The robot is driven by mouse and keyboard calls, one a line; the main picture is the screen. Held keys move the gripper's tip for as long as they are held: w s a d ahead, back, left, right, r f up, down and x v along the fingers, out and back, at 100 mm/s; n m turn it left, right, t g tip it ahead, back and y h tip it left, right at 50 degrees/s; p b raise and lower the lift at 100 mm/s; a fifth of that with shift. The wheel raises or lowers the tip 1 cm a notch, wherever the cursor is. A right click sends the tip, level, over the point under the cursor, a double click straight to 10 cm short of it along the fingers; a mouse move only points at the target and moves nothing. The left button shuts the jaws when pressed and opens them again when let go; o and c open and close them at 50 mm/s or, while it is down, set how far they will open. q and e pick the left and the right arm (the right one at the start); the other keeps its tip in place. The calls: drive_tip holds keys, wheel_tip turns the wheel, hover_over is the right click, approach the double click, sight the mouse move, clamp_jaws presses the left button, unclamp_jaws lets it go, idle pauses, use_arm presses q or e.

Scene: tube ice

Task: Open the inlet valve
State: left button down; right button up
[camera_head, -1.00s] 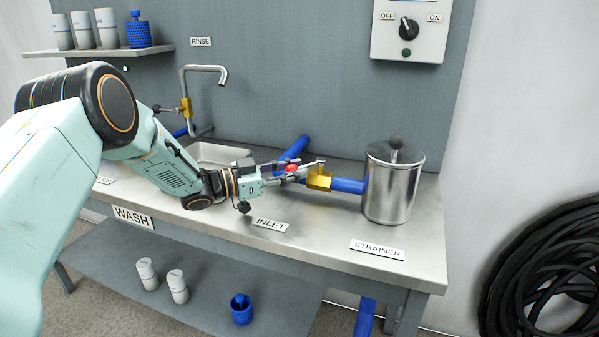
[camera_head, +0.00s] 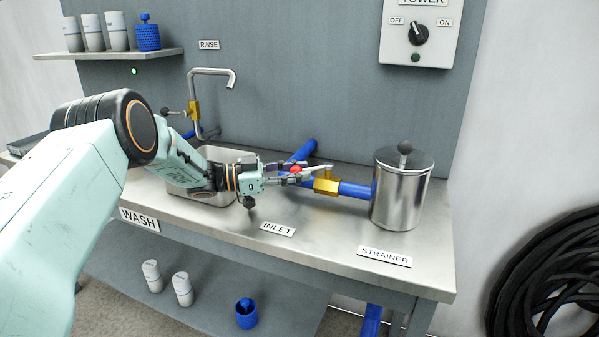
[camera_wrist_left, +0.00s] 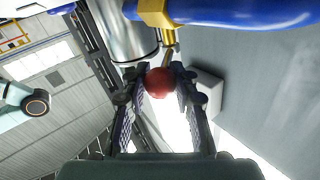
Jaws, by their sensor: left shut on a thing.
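The inlet valve has a brass body (camera_head: 326,186) on a blue pipe (camera_head: 354,190) behind the INLET label (camera_head: 278,229). Its lever ends in a red ball knob (camera_head: 295,171). My left gripper (camera_head: 298,174) is shut on the red knob, with the arm reaching in from the left. In the left wrist view the red knob (camera_wrist_left: 160,83) sits between the two fingertips, and the brass body (camera_wrist_left: 156,12) and blue pipe (camera_wrist_left: 235,12) are beyond it. The fingers partly cover the lever in the head view. My right gripper is not in view.
A steel strainer pot (camera_head: 398,196) with a lid stands right of the valve. A sink (camera_head: 188,193) and a tap (camera_head: 212,72) with its own brass valve are at the left. The front of the bench is clear.

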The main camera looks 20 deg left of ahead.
use_arm(q)
drive_tip(key=c, duration=1.1)
unclamp_jaws()
drive_tip(key=shift+o, duration=0.3)
wheel_tip(320, 180, up, 10)
